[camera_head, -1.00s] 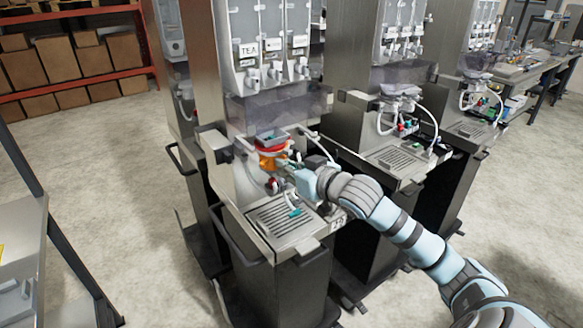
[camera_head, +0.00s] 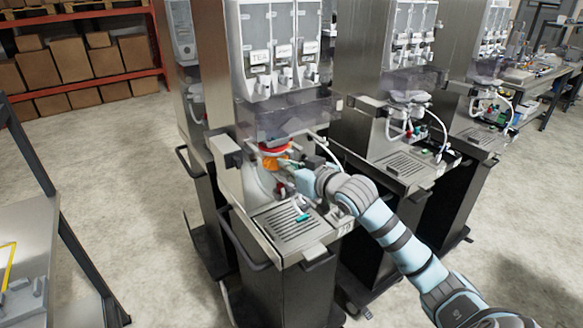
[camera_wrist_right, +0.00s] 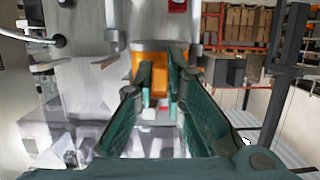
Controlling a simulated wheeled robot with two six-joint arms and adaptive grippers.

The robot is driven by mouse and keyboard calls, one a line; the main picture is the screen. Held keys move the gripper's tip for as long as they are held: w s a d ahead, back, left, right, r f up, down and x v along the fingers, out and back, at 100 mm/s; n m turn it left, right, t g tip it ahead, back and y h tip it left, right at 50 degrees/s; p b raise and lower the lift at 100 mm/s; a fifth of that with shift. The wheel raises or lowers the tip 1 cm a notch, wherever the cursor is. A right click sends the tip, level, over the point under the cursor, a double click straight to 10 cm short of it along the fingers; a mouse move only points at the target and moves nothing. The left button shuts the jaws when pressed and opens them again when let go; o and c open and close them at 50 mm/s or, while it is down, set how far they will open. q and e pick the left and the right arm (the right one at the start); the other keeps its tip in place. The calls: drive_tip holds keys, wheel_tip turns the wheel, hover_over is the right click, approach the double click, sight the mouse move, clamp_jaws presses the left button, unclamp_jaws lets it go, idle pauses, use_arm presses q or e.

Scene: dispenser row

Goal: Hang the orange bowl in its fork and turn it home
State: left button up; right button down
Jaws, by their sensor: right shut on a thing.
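The orange bowl (camera_head: 276,163) is at the front of the nearest dispenser, below a red ring (camera_head: 273,149) and above the drip tray. My right gripper (camera_head: 294,166) reaches it from the right and is shut on it. In the right wrist view the orange bowl (camera_wrist_right: 157,82) shows between the green fingertips (camera_wrist_right: 160,78), under a grey band. The fork is hidden or too small to make out, so I cannot tell how the bowl sits in it. My left gripper is not in view.
The drip tray (camera_head: 290,224) has a small teal piece (camera_head: 303,217) on it. More dispensers stand to the right.

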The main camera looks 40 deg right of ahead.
drive_tip(key=shift+w+r+p, duration=0.1)
drive_tip(key=shift+w+p, duration=0.35)
drive_tip(key=shift+w, duration=1.05)
drive_tip(key=shift+p, duration=0.55)
drive_tip(key=shift+w, duration=0.1)
drive_tip(key=shift+f+p, duration=0.2)
drive_tip(key=shift+p, duration=0.15)
